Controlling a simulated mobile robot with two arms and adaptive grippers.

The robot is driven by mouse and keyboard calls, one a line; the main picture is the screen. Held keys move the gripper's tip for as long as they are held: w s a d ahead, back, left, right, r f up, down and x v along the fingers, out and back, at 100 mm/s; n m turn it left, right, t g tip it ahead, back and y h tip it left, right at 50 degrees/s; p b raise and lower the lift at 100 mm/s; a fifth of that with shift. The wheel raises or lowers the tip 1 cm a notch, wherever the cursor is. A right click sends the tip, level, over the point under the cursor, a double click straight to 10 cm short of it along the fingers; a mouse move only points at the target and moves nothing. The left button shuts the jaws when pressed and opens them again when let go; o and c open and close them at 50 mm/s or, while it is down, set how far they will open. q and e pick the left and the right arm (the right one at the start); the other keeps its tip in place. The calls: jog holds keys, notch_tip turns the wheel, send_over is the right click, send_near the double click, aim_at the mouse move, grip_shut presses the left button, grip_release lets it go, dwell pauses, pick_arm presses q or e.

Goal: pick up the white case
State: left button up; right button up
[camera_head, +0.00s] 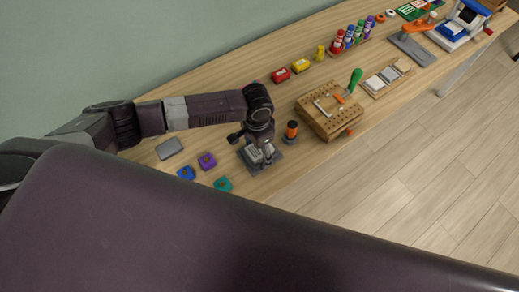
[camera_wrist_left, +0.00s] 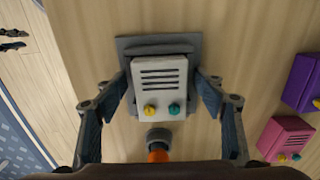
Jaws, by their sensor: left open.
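The white case (camera_wrist_left: 160,72) has dark slots and two knobs, one yellow and one teal. It rests on a dark grey plate (camera_wrist_left: 128,46). In the head view the case (camera_head: 254,154) is partly hidden by my gripper, with the grey plate (camera_head: 247,163) under it. My left gripper (camera_head: 262,152) is over the case, pointing down. In the left wrist view its fingers (camera_wrist_left: 160,88) are open, one on each side of the case. I cannot tell whether they touch it. My right gripper is not in view.
A dark cylinder with an orange band (camera_head: 291,131) stands close by. A pegboard block (camera_head: 325,116) is to the right. Purple (camera_head: 207,160), blue (camera_head: 186,173) and teal (camera_head: 222,184) pieces and a grey pad (camera_head: 169,148) lie to the left. A pink case (camera_wrist_left: 286,138) shows in the wrist view.

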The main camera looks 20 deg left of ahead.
pick_arm(q)
jog(key=c, duration=1.2)
jog(key=shift+c, duration=0.6)
jog(key=shift+r, duration=0.2)
